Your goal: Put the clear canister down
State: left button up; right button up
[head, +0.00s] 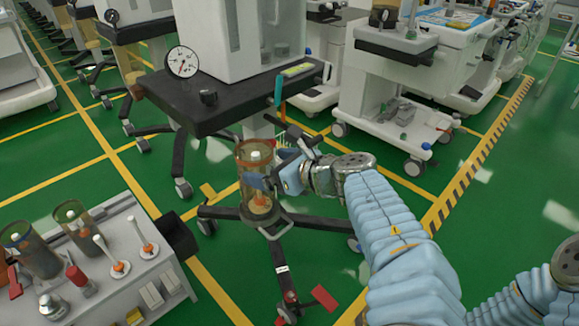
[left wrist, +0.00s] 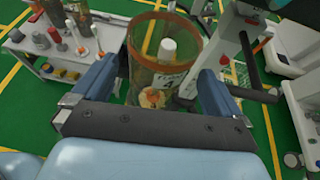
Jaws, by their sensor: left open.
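The clear canister (head: 256,205) is a see-through cylinder with a brown rim and a white post with an orange-cream base inside. It is upright, low beside the central cart's column. My left gripper (head: 270,172) is open around it, one blue finger crossing in front of its wall. In the left wrist view the canister (left wrist: 148,48) stands between the two spread fingers of my left gripper (left wrist: 158,82), with a paper label inside or behind its wall. A curved metal ring shows by its foot; I cannot tell exactly what bears it. My right gripper is out of view.
The central cart's black shelf (head: 215,112) overhangs above, and its black legs (head: 285,265) spread below. A grey table (head: 125,235) at lower left holds two similar canisters and several small parts. Other carts stand behind; green floor is clear at right.

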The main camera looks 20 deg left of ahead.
pick_arm(q)
jog(key=v, duration=0.8)
jog(key=shift+c, duration=0.5)
dwell(0.4)
